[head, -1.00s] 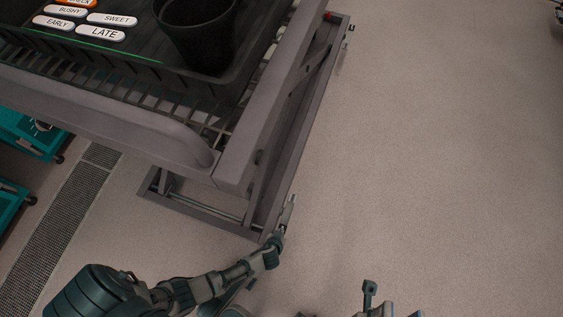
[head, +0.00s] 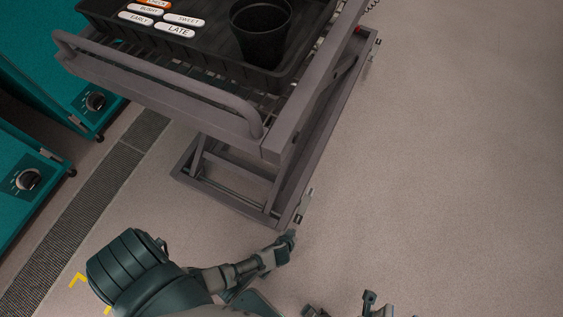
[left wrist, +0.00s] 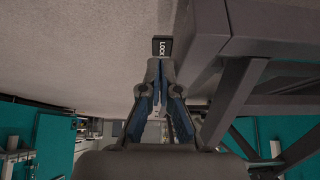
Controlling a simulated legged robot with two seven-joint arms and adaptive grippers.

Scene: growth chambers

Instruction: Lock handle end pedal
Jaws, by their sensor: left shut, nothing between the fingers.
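The cart (head: 288,140) is a grey lift trolley with a curved push handle (head: 160,85) at its near end. A small pale pedal (head: 304,205) sticks out at the near right corner of its base. My left gripper (head: 288,237) is low by that corner, just short of the pedal. In the left wrist view its fingers (left wrist: 157,68) are shut and empty; contact with the pad cannot be told. My right gripper (head: 345,305) is partly cut off at the bottom edge.
A black tray (head: 200,52) with a black pot (head: 262,32) and several labels rides on the cart. Teal cabinets (head: 75,85) with dials stand at the left. A floor grate (head: 95,190) runs beside them. The floor (head: 460,170) at the right is clear.

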